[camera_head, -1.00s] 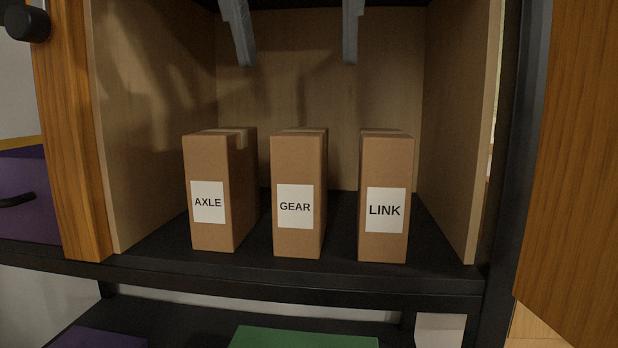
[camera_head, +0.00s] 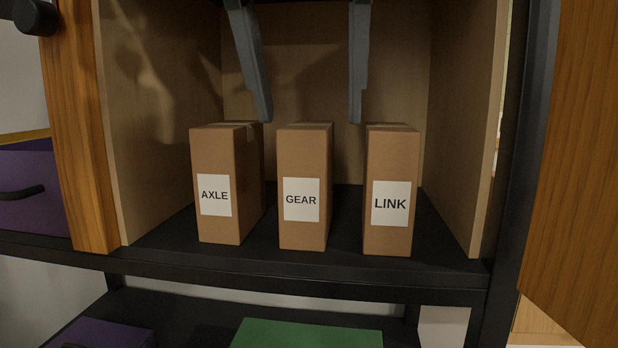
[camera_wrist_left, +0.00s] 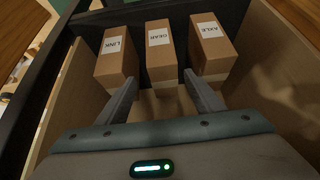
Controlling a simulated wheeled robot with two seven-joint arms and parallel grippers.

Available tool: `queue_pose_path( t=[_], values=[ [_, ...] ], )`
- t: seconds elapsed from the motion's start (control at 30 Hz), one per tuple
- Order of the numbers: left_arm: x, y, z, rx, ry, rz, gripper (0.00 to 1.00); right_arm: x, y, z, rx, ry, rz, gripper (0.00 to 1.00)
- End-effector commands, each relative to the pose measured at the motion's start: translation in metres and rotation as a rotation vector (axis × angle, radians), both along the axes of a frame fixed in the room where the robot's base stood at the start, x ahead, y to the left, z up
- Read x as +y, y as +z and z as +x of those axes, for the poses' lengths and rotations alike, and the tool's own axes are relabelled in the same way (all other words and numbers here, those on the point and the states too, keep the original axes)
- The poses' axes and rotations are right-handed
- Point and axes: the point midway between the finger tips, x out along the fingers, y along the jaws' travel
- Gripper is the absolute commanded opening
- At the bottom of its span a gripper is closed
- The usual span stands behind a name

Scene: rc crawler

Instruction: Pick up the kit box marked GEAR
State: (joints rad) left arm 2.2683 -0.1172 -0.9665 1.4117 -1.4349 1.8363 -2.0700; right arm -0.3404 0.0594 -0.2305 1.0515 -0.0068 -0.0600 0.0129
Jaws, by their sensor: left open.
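The kit box marked GEAR (camera_head: 302,228) is a brown upright carton with a white label. It stands in the middle of a row on the dark cabinet shelf, and it also shows in the left wrist view (camera_wrist_left: 161,61). My left gripper (camera_head: 312,122) is open and empty. In the head view its two grey fingers hang from above, with tips near the height of the box tops, one to each side of the GEAR box. My right gripper is not in view.
The AXLE box (camera_head: 217,228) stands to the left and the LINK box (camera_head: 388,240) to the right, with narrow gaps between. Cabinet side walls (camera_head: 465,130) and an open wooden door (camera_head: 575,170) bound the space. A green item (camera_head: 305,334) lies on the lower shelf.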

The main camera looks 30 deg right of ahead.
Motion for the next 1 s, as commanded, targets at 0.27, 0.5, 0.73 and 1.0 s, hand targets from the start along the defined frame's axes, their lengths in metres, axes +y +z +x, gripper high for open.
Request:
queue_pose_path(
  t=[0.27,0.5,0.73,1.0],
  values=[
    [-0.014,-0.035,0.018,0.001,-0.002,0.001,0.61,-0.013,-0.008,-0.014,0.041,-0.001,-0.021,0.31],
    [-0.017,-0.043,0.022,0.0,-0.001,-0.001,0.61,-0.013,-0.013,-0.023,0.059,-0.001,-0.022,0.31],
    [-0.017,-0.043,0.022,0.0,-0.001,-0.001,0.61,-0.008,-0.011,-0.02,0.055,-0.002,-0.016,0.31],
    [-0.018,-0.06,0.032,0.002,0.0,0.001,0.61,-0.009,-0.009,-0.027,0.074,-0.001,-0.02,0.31]
  ],
)
